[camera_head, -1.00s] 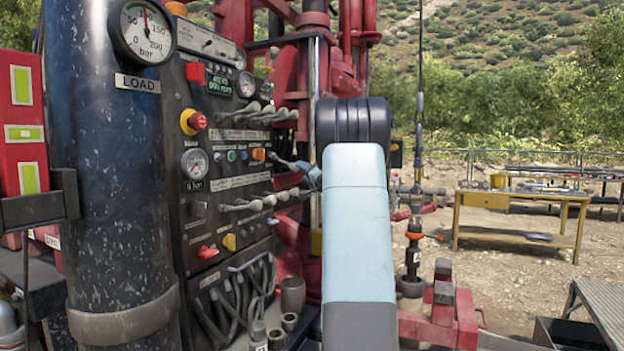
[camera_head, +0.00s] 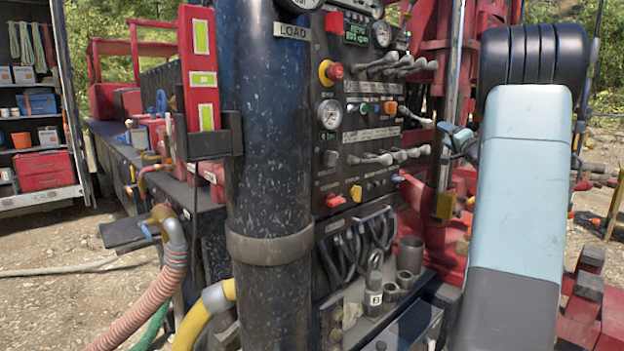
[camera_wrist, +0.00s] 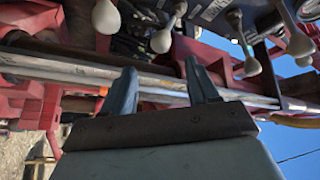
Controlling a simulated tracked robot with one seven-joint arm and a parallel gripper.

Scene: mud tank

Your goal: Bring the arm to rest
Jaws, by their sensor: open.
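My arm (camera_head: 520,190), pale blue and grey with a black joint, stands upright at the right of the head view. My gripper (camera_wrist: 160,82) shows in the wrist view with its two blue-grey fingers spread and nothing between them. In the head view it (camera_head: 452,134) is partly hidden behind my arm, close to a grey lever (camera_head: 416,117) of the control panel (camera_head: 335,158). Whether it touches the lever cannot be told. In the wrist view several pale lever knobs (camera_wrist: 161,41) lie beyond the fingers, and metal rods (camera_wrist: 150,82) run across behind them.
A black speckled column (camera_head: 265,150) with a red box (camera_head: 199,70) stands left of the panel. Hoses (camera_head: 160,300) hang at lower left. Metal cups (camera_head: 410,255) stand below the panel. Red rig frames (camera_head: 480,60) rise behind my arm. Open ground lies at far left.

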